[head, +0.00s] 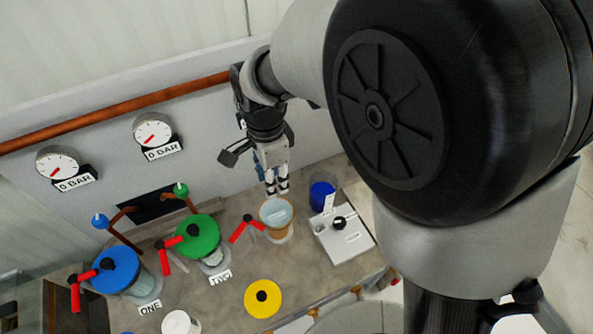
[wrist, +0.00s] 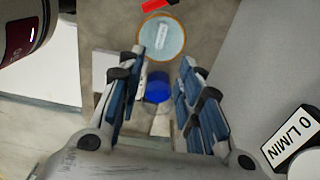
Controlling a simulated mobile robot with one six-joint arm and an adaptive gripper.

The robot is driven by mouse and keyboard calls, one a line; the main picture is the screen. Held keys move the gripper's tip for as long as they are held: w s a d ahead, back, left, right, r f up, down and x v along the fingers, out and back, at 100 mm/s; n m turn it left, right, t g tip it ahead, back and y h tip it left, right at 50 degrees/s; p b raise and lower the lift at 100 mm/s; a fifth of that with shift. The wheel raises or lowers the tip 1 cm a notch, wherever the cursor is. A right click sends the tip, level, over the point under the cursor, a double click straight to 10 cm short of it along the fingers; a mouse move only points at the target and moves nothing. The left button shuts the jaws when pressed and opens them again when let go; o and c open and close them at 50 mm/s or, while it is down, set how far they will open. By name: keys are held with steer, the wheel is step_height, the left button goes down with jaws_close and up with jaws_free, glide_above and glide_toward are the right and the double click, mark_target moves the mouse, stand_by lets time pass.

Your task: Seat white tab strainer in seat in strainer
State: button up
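A blue round piece (head: 322,190) stands in a clear cup on the bench, with an upright white tab (head: 328,203) at its front; I take it to be the white tab strainer. It also shows between my fingers in the wrist view (wrist: 158,88). The open strainer housing (head: 276,213) is a tan-rimmed bowl with pale blue inside and a small label, left of the cup. It shows at the top of the wrist view (wrist: 160,37). My gripper (head: 277,189) hangs above the housing's back edge in the head view, fingers down. Its fingers are apart and nothing shows held.
A white box with a black knob (head: 343,238) stands right of the housing. A red handle (head: 246,228) is close on its left. A green-topped pump (head: 198,238), a blue-topped pump (head: 115,270) and a yellow lid (head: 262,298) are further left and front. The wall is behind.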

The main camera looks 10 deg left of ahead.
steer(key=s+d+r+n+t, duration=0.2)
steer(key=s+d+r+n, duration=0.15)
steer(key=d+r, duration=0.8)
steer(key=s+d+r+n+t, duration=0.1)
steer(key=s+d+n+t, duration=0.1)
steer(key=s+d+n, duration=0.6)
steer(key=s+d, duration=0.3)
steer(key=d, duration=0.1)
steer(key=shift+r+t, duration=0.3)
steer(key=shift+d, duration=0.1)
